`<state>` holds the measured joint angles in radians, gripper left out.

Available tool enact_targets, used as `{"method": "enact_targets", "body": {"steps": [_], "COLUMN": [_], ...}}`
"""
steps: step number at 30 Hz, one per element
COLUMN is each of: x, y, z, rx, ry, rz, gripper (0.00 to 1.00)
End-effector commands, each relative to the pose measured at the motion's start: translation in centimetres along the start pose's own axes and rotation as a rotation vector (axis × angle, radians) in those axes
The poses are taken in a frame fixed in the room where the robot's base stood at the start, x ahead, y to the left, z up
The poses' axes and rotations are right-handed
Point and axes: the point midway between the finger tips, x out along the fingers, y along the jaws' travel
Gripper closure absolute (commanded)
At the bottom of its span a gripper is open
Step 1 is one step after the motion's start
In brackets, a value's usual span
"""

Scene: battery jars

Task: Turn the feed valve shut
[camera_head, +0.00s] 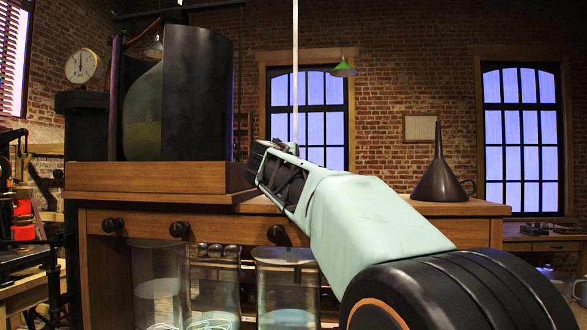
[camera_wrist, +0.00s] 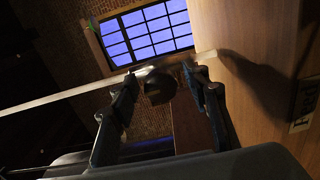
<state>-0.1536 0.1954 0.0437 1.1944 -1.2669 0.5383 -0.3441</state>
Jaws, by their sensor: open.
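My gripper (camera_head: 262,160) is at the right end of a wooden box on the bench. In the wrist view its two black fingers (camera_wrist: 159,76) are spread apart. A dark rounded thing (camera_wrist: 158,88) shows between them, apart from both fingers as far as I can tell. It may be the feed valve's handle, but it is too dark to be sure. A label (camera_wrist: 302,105) that seems to read "Feed" is on the wooden surface at the right of the wrist view. I cannot make out the valve in the head view, where my gripper may hide it.
A dark curved tank (camera_head: 197,95) stands on the wooden box (camera_head: 150,178). A black funnel (camera_head: 440,175) stands on the bench at the right. Black drawer knobs (camera_head: 179,229) and glass jars (camera_head: 287,285) are below. A thin pale pole (camera_head: 295,60) rises behind my gripper.

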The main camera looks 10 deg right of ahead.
Motion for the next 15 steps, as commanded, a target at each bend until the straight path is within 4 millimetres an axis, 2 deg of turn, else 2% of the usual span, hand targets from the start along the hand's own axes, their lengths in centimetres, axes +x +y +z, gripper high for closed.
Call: {"method": "enact_targets", "body": {"steps": [9, 15], "x": [-4.6, -6.4], "y": [0.1, 0.1], "z": [0.0, 0.0], "rx": [0.001, 0.001], "ry": [0.002, 0.002], "rz": [0.002, 0.002], "gripper": [0.57, 0.57]}}
